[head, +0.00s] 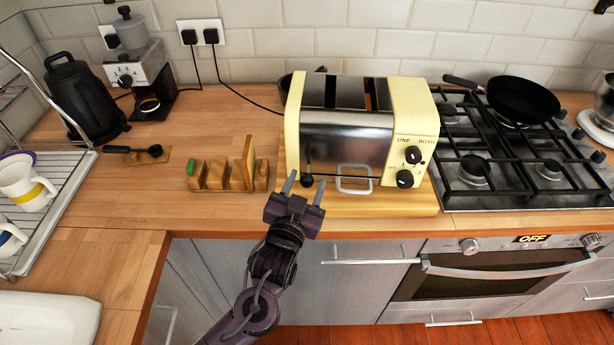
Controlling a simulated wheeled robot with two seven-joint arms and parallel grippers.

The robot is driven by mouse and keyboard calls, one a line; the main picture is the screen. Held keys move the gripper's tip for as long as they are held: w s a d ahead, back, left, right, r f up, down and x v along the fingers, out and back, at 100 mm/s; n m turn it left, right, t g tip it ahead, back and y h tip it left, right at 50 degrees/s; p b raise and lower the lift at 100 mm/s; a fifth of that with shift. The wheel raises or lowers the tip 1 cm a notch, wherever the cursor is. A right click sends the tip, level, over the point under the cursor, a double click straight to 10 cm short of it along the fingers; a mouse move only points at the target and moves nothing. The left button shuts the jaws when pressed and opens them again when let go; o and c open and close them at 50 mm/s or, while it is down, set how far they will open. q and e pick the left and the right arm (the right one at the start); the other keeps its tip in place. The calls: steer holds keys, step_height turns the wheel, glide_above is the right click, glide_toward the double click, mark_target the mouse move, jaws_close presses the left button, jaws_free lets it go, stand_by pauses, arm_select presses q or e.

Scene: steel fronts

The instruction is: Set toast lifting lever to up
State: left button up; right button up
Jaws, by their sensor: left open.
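I cannot tell whether the fingers touch the knob. My right gripper is not in view.
A wooden toast rack (221,177) stands left of the toaster. The gas hob (505,175) with a black frying pan (522,98) is to the right. A coffee grinder (137,68), black kettle (80,93) and dish rack (50,205) are on the left. Counter left of the toast rack is mostly clear.

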arm_select(q)
steer(key=shift+x, duration=0.8)
jaws_close()
step_height(320, 180, up, 7)
steer(key=p, duration=0.6)
steer(key=shift+r, duration=0.3)
jaws_free()
